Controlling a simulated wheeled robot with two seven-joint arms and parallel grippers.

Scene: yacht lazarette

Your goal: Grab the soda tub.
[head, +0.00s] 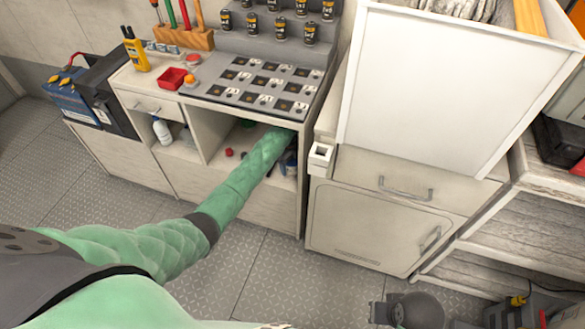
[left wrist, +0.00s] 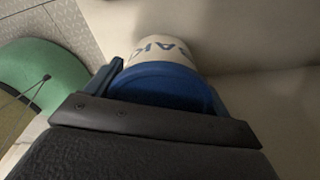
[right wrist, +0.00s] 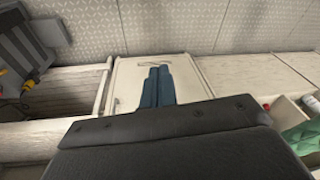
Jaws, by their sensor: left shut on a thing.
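The soda tub is a white tub with a blue lid and part of a dark printed word on its side. It shows in the left wrist view (left wrist: 165,47), between the fingers of my left gripper (left wrist: 168,80), which is shut on it. In the head view my left arm reaches into the open cubby under the worktop. Only a dark bit of the left gripper (head: 289,161) shows there, and I cannot make out the tub. My right gripper (right wrist: 158,72) is shut and empty in the right wrist view, its two fingers together in front of a cabinet door.
A white bottle (head: 162,130) stands in the left cubby. A small red item (head: 229,152) lies beside my arm. A drawer cabinet (head: 376,219) stands to the right.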

